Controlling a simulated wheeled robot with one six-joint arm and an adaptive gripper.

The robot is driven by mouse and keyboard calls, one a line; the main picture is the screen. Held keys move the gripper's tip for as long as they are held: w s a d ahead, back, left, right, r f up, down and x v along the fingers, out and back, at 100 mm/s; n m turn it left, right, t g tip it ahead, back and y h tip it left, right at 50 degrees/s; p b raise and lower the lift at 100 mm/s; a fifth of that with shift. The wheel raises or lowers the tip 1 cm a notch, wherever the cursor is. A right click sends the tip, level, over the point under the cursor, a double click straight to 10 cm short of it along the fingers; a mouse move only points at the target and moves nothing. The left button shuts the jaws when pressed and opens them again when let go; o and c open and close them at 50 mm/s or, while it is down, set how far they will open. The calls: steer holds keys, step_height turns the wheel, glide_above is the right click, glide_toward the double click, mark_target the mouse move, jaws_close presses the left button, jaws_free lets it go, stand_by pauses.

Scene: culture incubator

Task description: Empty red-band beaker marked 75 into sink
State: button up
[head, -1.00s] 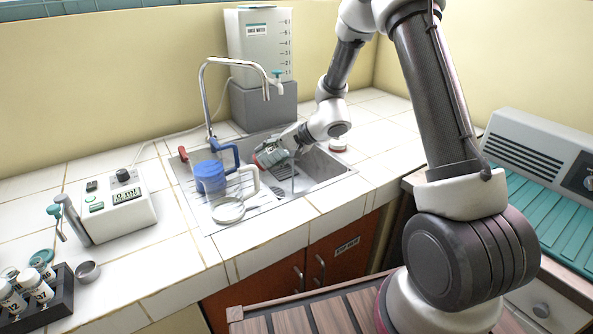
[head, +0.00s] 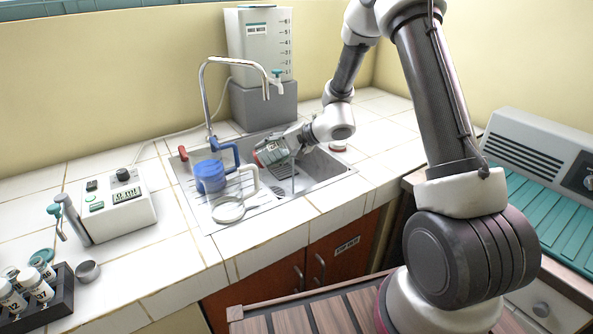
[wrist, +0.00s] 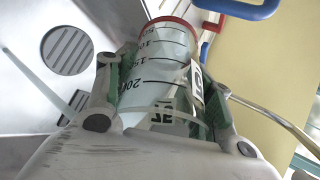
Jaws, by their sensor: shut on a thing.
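My gripper (wrist: 150,95) is shut on the red-band beaker (wrist: 160,60), a clear beaker with black volume marks and a red band at its mouth. In the head view the beaker (head: 271,153) lies tilted on its side above the sink basin (head: 325,168), red mouth to the left. A label with dark marks on its side is partly hidden by the fingers, so I cannot read the number for sure. I cannot tell whether liquid is inside. The sink's round drain grille (wrist: 68,50) shows in the wrist view.
A chrome faucet (head: 207,95) arches behind the sink. A white water tank (head: 260,45) stands behind. Counter left of the sink holds a device (head: 120,203).

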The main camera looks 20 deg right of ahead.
steer(key=shift+f+y, duration=0.35)
steer(key=shift+y, duration=0.35)
stand_by(0.6)
steer(key=shift+d+r+m+t+y, duration=0.4)
steer(key=shift+d+r+y, duration=0.05)
steer(key=shift+d+y, duration=0.35)
stand_by(0.7)
steer(key=shift+d+r+m+t+y+p, duration=0.15)
steer(key=shift+r+m+t+y+p, duration=0.2)
steer(key=shift+y, duration=0.45)
stand_by(0.6)
